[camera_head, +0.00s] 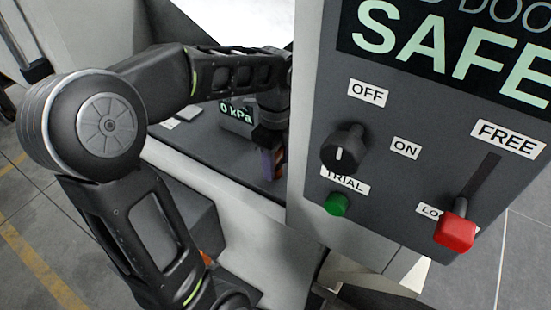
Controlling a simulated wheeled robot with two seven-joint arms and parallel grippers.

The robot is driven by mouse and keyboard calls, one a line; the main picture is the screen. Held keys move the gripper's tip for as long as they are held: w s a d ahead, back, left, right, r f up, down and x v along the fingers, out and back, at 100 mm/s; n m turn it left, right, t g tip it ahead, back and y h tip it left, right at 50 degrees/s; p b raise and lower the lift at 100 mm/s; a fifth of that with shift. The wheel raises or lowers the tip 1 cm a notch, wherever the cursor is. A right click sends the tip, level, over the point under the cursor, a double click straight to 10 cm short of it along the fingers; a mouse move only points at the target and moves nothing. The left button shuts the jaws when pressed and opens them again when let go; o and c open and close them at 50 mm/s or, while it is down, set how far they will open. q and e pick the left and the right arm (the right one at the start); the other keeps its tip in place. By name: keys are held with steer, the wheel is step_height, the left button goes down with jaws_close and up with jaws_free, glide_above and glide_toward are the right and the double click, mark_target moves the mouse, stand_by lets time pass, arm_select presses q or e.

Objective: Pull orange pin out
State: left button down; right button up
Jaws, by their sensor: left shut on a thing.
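My left arm comes in from the left, and its wrist reaches behind the left edge of the grey control panel. My left gripper (271,160) points down over the dark deck beside the panel. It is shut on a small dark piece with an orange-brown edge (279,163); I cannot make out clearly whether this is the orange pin. A small orange bit (207,259) also shows low down behind my left forearm, mostly hidden. My right gripper is not in view.
The control panel (400,215) fills the right side, close to my left wrist. It carries a black knob (344,149), a green button (337,204) and a red lever handle (455,232) near the bottom of its slot. A display (236,111) reads 0 kPa.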

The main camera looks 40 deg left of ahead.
arm_select(q)
steer(key=shift+r+p, duration=0.5)
steer(key=shift+r, duration=0.1)
stand_by(0.7)
steer(key=shift+r+p, duration=3.1)
steer(key=shift+r, duration=0.7)
